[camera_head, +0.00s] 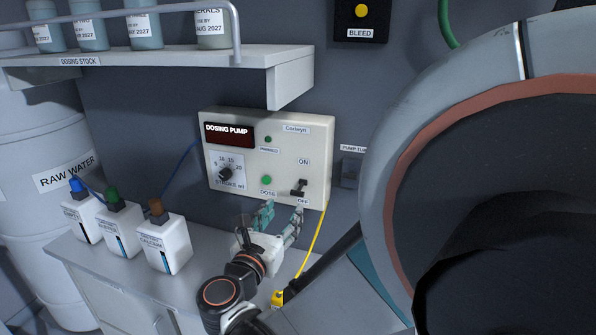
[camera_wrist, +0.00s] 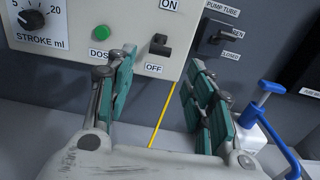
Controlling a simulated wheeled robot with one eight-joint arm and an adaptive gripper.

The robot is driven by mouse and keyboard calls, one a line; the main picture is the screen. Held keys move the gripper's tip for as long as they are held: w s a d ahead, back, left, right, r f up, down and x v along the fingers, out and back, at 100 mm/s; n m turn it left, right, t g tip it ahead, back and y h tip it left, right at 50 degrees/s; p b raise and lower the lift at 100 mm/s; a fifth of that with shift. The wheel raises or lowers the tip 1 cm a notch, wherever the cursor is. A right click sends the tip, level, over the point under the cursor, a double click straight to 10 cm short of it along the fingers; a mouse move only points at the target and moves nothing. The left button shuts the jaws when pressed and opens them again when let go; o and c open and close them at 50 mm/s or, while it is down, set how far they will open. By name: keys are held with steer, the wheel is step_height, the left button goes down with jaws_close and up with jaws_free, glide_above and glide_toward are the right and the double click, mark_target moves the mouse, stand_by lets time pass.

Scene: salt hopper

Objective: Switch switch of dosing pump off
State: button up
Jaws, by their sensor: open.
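The dosing pump (camera_head: 240,150) is a cream wall-mounted panel with a red-lit name display. Its black toggle switch (camera_head: 299,187) sits at the lower right, between the ON and OFF labels. The switch also shows in the wrist view (camera_wrist: 160,46), above the OFF label; I cannot tell for sure which way its lever is set. My gripper (camera_head: 279,216) is open and empty just below and in front of the panel's lower right part. In the wrist view its teal fingers (camera_wrist: 158,72) are spread to either side below the switch, apart from it.
A green DOSE button (camera_head: 266,180) and a stroke dial (camera_head: 225,174) sit left of the switch. A pump tube valve (camera_wrist: 217,37) is to its right. A yellow cable (camera_head: 312,244) hangs below. White bottles (camera_head: 165,245) stand on the counter. A shelf (camera_head: 290,62) juts out above.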

mark_target(296, 195)
steer(key=b+x, duration=0.1)
steer(key=x, duration=0.9)
steer(key=shift+w+f, duration=0.1)
steer(key=shift+w, duration=0.15)
steer(key=shift+c, duration=0.5)
steer(key=c, duration=1)
